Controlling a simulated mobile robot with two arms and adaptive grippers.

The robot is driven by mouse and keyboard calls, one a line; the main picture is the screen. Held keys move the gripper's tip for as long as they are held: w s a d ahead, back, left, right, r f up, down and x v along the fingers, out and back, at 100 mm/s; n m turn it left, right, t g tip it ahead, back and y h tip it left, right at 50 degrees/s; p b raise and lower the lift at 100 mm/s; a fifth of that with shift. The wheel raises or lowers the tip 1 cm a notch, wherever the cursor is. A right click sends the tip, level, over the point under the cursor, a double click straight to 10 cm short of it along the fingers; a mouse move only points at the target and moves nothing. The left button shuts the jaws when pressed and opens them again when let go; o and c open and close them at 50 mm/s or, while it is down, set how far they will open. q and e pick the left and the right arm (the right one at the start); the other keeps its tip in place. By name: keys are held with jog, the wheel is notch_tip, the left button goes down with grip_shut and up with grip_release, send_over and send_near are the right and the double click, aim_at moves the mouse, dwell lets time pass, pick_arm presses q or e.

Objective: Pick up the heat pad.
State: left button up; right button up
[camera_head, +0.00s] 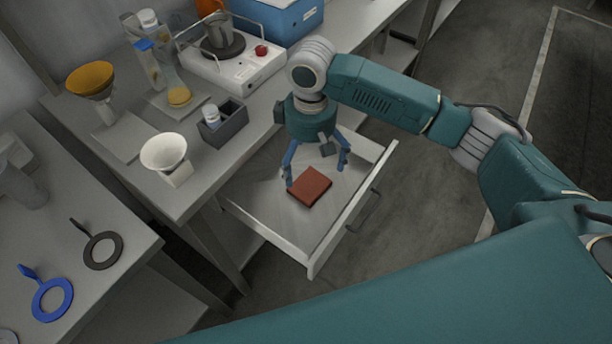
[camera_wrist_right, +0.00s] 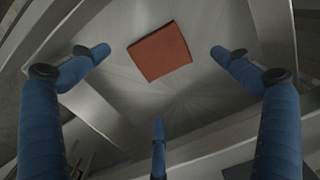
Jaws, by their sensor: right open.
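The heat pad (camera_head: 310,187) looks like a flat reddish-brown square slab. It lies on the bottom of an open drawer (camera_head: 330,237). In the right wrist view the pad (camera_wrist_right: 160,52) lies beyond the fingertips, between the two upper fingers. My right gripper (camera_head: 316,178) hangs over the drawer, pointing down, with its blue fingers spread and nothing held. In the right wrist view the gripper (camera_wrist_right: 158,85) shows three fingers apart, none touching the pad. My left gripper is not in view.
The drawer's front panel and handle (camera_head: 364,211) face right. The bench above holds a white funnel (camera_head: 165,155), a grey box with a white-capped jar (camera_head: 222,122), and a hot plate (camera_head: 238,68). Blue (camera_head: 52,299) and black (camera_head: 102,250) rings lie on the left table. Floor at right is clear.

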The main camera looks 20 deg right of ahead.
aim_at(310, 185)
jog(key=f, duration=0.1)
jog(key=s+f, duration=0.1)
jog(key=f, duration=0.1)
jog(key=shift+w+f, duration=0.15)
jog(key=shift+f, duration=0.15)
jog(key=f, duration=0.4)
jog(key=shift+w+f, duration=0.2)
jog(key=shift+f, duration=0.25)
jog(key=shift+c, duration=1)
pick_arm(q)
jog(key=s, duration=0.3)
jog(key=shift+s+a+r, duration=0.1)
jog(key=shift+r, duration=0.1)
pick_arm(e)
jog(key=c, duration=1.1)
